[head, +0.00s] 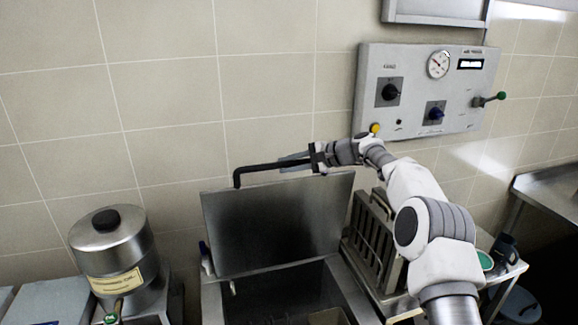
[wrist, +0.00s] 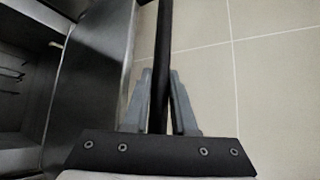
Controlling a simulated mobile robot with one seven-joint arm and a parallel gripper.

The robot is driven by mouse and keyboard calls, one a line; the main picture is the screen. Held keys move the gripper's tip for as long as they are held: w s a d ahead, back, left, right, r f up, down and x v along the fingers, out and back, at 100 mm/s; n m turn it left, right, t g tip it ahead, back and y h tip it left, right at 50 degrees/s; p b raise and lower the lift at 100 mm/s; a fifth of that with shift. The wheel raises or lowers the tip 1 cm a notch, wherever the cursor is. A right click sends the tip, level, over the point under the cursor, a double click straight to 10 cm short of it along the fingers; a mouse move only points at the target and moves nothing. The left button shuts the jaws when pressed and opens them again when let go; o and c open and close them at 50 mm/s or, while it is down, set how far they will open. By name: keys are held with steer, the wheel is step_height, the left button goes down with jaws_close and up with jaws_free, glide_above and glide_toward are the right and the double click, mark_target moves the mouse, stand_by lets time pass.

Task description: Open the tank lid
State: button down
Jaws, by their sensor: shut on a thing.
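The tank lid (head: 270,225) stands raised, nearly upright, at the back of the tank (head: 360,305) in the head view. Its black bar handle (head: 262,167) runs along the lid's top edge, close to the tiled wall. My gripper (head: 292,162) is at the right part of this handle, shut on it. In the wrist view the dark handle bar (wrist: 162,50) passes between the two grey fingers of my gripper (wrist: 160,105). The lid also shows in the wrist view as a dark metal panel (wrist: 95,70) at left. The tank's opening is dark inside.
A control panel (head: 415,120) with knobs, a gauge and a green-tipped lever hangs on the wall at right. A metal canister (head: 115,260) stands left of the tank. A slotted metal rack (head: 375,240) stands right of it, close to my arm.

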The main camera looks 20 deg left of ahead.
stand_by(0.4)
steer(key=c, duration=0.7)
jaws_free()
steer(key=shift+c, duration=0.2)
steer(key=shift+d+r+b, duration=0.1)
steer(key=shift+d+b, duration=0.2)
steer(key=shift+d, duration=0.2)
steer(key=b+v, duration=0.3)
steer(key=v, duration=1.3)
steer(key=shift+r, duration=0.3)
steer(key=shift+s+d, duration=0.1)
